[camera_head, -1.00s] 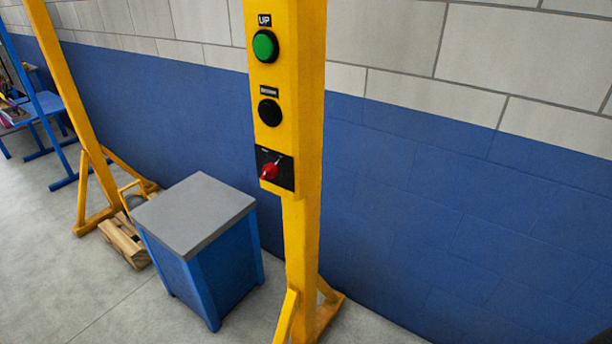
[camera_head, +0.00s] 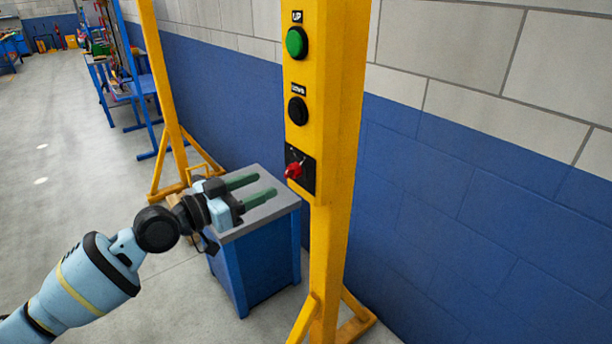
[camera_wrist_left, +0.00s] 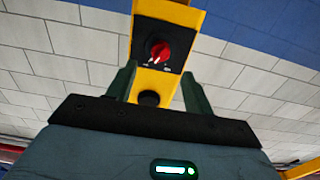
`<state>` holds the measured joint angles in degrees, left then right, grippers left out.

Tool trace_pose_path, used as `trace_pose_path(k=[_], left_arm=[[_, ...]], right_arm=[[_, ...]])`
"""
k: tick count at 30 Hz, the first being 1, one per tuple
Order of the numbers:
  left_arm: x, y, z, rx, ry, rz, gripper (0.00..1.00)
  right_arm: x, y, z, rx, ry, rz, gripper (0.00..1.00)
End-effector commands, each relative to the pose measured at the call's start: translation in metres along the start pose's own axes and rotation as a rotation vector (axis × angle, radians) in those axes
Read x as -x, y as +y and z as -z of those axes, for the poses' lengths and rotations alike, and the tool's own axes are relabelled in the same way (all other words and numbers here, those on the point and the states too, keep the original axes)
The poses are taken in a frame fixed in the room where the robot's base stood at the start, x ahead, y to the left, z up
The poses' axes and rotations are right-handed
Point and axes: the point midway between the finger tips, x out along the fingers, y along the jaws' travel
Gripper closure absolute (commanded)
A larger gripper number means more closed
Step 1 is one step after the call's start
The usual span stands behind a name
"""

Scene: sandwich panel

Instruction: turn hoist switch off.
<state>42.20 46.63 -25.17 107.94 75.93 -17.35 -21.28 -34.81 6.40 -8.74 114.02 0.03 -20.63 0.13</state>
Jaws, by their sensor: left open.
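The hoist switch is a red rotary knob (camera_head: 293,170) on a black plate, low on the yellow post (camera_head: 335,120). Above it on the post are a black DOWN button (camera_head: 297,110) and a green UP button (camera_head: 296,42). My left gripper (camera_head: 262,187) is open and empty, its two green fingers pointing right toward the knob, with a gap between. In the left wrist view the red knob (camera_wrist_left: 159,50) shows ahead, beyond and between the fingertips (camera_wrist_left: 157,75), tilted on its plate. My right gripper is not in view.
A blue cabinet with a grey top (camera_head: 258,212) stands left of the post, behind and below my left gripper. A blue and white block wall (camera_head: 470,190) is behind the post. Blue workbenches (camera_head: 125,90) stand far left. Floor at left is clear.

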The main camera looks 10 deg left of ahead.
Motion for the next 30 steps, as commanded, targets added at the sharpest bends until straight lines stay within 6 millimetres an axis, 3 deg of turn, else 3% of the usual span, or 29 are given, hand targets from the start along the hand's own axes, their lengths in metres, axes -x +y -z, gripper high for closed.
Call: trace_pose_path(k=[8, 21, 30], left_arm=[[-0.010, 0.000, 0.001, 0.001, 0.002, 0.001, 0.48], [-0.068, 0.000, 0.001, 0.001, 0.001, 0.000, 0.48], [-0.078, 0.000, -0.001, 0.001, -0.001, 0.000, 0.48]], right_arm=[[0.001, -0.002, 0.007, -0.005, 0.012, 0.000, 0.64], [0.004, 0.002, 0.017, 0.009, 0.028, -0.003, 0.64], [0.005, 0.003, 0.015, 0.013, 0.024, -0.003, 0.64]])
